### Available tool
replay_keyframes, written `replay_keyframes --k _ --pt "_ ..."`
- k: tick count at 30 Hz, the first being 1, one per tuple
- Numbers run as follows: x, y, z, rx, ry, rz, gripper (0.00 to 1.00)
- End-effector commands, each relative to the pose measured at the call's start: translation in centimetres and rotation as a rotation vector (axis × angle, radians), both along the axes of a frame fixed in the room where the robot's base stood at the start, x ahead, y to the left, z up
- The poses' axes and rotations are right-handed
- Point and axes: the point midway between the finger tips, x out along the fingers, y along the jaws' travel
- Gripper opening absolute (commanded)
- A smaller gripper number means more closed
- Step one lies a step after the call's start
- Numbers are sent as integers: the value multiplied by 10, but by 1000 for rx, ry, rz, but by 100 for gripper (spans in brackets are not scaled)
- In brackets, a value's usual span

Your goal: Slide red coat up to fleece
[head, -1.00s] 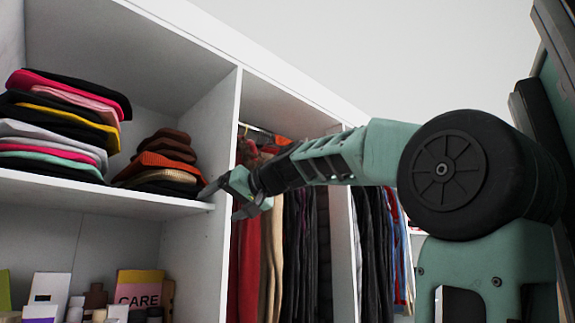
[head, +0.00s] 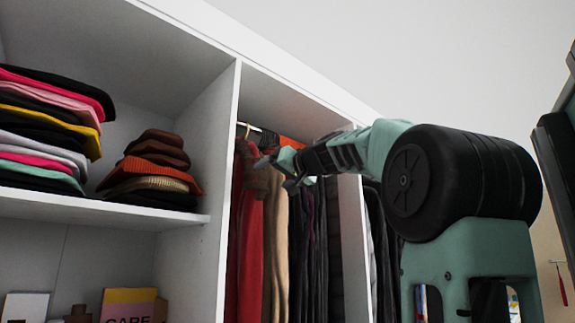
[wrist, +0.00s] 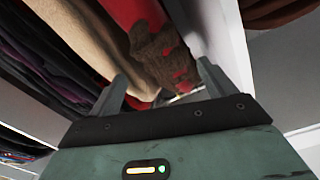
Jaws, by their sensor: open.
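The red coat (head: 251,245) hangs at the left end of the hanging section, with a brown furry part (head: 255,180) near its top. In the wrist view the red coat (wrist: 133,12) and its brown furry part (wrist: 158,52) lie ahead of the fingers. A beige garment (head: 276,235), perhaps the fleece, hangs just right of it and also shows in the wrist view (wrist: 80,35). My gripper (head: 276,173) is open and empty in front of the upper clothes. In the wrist view the spread fingers (wrist: 162,72) frame the furry part. I cannot tell whether they touch it.
A white upright panel (head: 228,190) stands close left of the red coat. Dark garments (head: 310,240) hang to the right, up to another panel (head: 352,250). The rail (head: 250,127) runs above. Folded clothes (head: 45,130) and knit hats (head: 152,170) fill the left shelf.

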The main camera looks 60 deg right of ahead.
Motion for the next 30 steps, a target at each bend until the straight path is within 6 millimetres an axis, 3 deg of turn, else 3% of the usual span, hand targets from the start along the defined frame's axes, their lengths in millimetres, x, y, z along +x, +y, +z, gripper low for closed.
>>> replay_keyframes --k 9,15,21,30 --pt "60 -16 3 2 4 0 83" --pt "88 -24 2 1 2 0 83" --pt "100 -27 0 0 1 -1 83" --pt "102 -28 0 0 0 -1 83"
